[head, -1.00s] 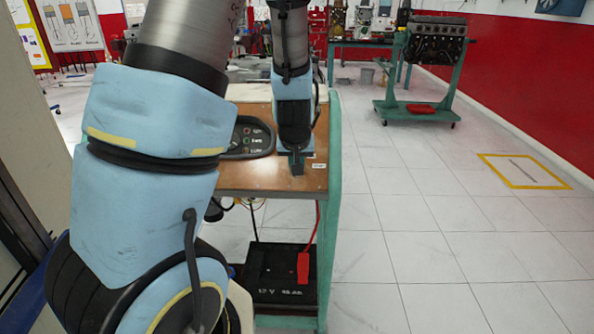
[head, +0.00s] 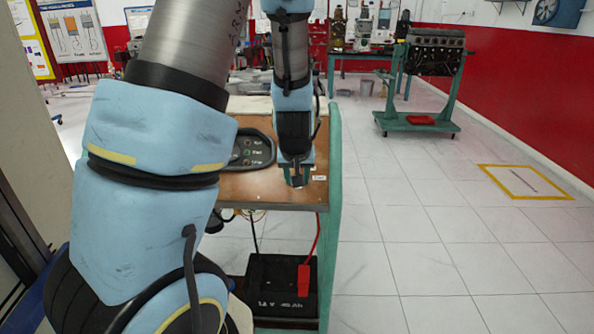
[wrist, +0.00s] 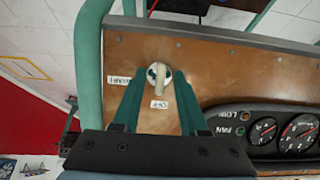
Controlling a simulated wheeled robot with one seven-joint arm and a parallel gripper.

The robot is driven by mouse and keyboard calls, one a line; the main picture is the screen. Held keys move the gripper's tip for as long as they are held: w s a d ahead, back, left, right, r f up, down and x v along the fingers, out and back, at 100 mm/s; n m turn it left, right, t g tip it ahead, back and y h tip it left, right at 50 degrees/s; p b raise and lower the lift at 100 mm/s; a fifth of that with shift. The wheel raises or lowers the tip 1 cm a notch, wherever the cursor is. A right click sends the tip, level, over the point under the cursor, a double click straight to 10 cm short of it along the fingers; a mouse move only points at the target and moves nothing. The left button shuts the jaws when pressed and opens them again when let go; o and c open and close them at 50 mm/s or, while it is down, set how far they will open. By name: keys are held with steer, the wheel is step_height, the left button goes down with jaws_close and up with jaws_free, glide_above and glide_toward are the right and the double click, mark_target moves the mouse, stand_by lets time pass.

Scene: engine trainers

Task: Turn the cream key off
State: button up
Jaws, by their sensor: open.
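The cream key (wrist: 160,80) sits in a round switch on the brown wooden panel (wrist: 215,62). In the wrist view it stands nearly upright in the picture, its lower end toward the OFF label (wrist: 159,104). The START label (wrist: 119,81) is to its left. My gripper (wrist: 158,112) is open, with one green finger on each side below the key. I cannot tell whether either finger touches it. In the head view my gripper (head: 297,181) points down at the panel's right part and hides the key.
A dark gauge cluster (wrist: 285,132) lies right of the switch in the wrist view. A green frame post (head: 335,170) borders the panel. A battery (head: 281,284) with a red terminal cover stands below. Open tiled floor lies to the right, with an engine stand (head: 420,123) farther back.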

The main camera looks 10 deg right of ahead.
steer(key=p+v, duration=0.4)
steer(key=v, duration=0.6)
steer(key=shift+r, duration=0.15)
steer(key=shift+s, duration=0.15)
steer(key=s+a+g, duration=0.2)
steer(key=s+a, duration=0.2)
steer(key=a, duration=0.3)
steer(key=s+a+r+g+y, duration=0.1)
steer(key=s+a, duration=0.3)
steer(key=a, duration=0.4)
steer(key=shift+s+n+g, duration=0.2)
steer(key=shift+n+g, duration=0.2)
steer(key=shift+g, duration=0.2)
